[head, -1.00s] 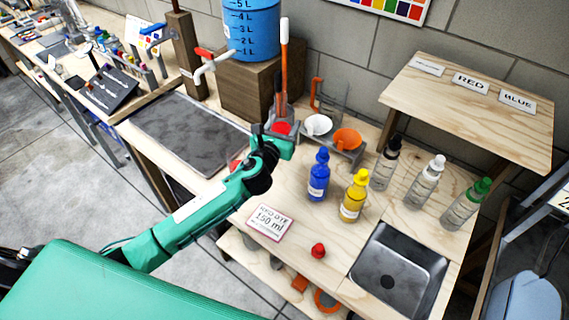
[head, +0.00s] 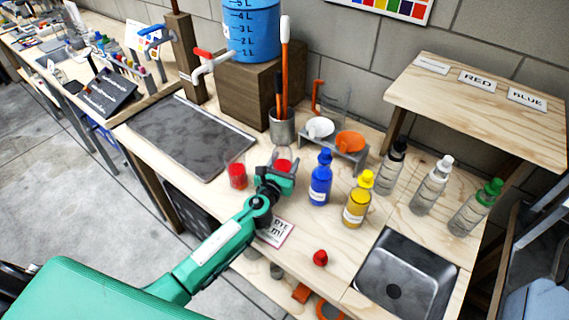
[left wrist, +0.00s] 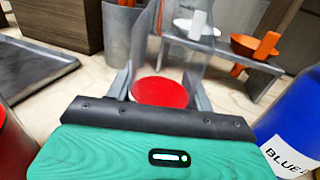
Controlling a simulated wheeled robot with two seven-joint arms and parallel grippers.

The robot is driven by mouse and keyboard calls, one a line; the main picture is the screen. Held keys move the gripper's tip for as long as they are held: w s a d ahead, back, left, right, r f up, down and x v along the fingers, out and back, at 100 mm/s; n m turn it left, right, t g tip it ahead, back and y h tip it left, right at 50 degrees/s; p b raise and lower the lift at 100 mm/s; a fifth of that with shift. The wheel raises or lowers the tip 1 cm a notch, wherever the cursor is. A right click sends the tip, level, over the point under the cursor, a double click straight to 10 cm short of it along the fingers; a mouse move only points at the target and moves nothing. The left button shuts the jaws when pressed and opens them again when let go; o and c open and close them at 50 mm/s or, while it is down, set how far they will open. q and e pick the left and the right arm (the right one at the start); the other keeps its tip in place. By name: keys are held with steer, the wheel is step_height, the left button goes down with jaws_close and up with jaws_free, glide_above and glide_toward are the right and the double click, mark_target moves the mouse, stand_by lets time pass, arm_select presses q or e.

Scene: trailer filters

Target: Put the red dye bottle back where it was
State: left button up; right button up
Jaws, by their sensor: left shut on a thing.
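My left gripper (head: 280,179) is shut on a clear-walled vessel with red contents (head: 283,165), over the table between a red-filled clear container and the blue bottle. In the left wrist view the vessel's red surface (left wrist: 160,92) lies between the fingers (left wrist: 162,95). I cannot tell whether its base touches the table, or whether it is the red dye bottle. A small red cap (head: 320,258) lies on the table near the sink. The card reading "DYE" (head: 275,232) is partly hidden by my left arm. My right gripper is not in view.
The red-filled container (head: 237,177) stands left of my gripper. A blue bottle (head: 320,180) and a yellow bottle (head: 357,200) stand to the right. Behind are a tool cup (head: 281,130) and a rack with white and orange scoops (head: 345,158). A sink (head: 405,275) is at front right.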

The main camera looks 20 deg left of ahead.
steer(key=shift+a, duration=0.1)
arm_select(q)
steer(key=shift+f, duration=0.15)
steer(key=o, duration=1)
steer(key=shift+o, duration=1.1)
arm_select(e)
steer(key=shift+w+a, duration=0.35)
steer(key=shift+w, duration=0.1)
